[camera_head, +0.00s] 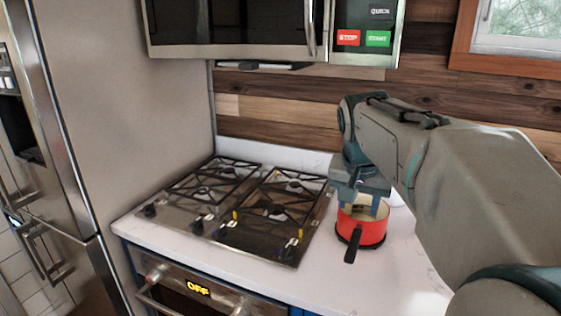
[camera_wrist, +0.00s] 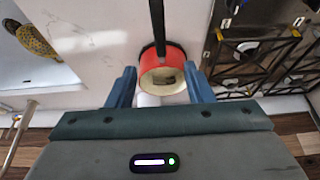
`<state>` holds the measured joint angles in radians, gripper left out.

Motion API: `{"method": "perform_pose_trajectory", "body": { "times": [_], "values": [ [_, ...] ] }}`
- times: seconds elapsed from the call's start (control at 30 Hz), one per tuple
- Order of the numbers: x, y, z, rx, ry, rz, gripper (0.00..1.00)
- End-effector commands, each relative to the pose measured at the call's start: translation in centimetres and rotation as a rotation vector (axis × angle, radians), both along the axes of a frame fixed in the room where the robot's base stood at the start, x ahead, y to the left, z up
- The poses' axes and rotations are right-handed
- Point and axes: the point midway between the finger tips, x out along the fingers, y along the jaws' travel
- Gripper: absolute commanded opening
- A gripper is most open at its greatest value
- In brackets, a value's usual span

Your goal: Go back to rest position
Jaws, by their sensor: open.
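My gripper (camera_head: 362,200) is above the counter to the right of the stove, pointing down over a red pot (camera_head: 368,229). The pot has a pale inside and a black handle, which points toward the front of the counter in the head view. In the wrist view the red pot (camera_wrist: 162,65) shows between the two blue fingers of my gripper (camera_wrist: 162,88), with a visible gap on each side. The fingers are apart and hold nothing. Whether the fingertips reach below the pot's rim is hard to tell.
A gas stove (camera_head: 240,208) with black grates is left of the pot. A microwave (camera_head: 265,28) hangs above. A steel fridge (camera_head: 120,100) stands at the left. A white object (camera_head: 396,198), partly hidden by my arm, is behind the pot. The counter front (camera_head: 350,285) is clear.

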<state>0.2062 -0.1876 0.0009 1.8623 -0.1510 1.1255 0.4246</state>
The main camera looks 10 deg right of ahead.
Motion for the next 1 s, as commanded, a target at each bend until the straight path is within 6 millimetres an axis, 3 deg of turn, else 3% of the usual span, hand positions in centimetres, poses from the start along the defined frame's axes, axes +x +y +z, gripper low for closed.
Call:
{"method": "perform_pose_trajectory", "body": {
  "times": [0.17,0.4,0.6,0.73,1.0],
  "values": [
    [-2.2,2.5,-2.5,0.007,0.025,0.109,0.47],
    [-8.9,7.8,-9.6,0.026,0.081,0.388,0.47],
    [-13.0,10.1,-13.8,0.035,0.107,0.541,0.47],
    [-14.0,10.7,-14.8,0.037,0.113,0.577,0.47],
    [-14.0,10.7,-14.8,0.037,0.113,0.577,0.47]
  ]
}}
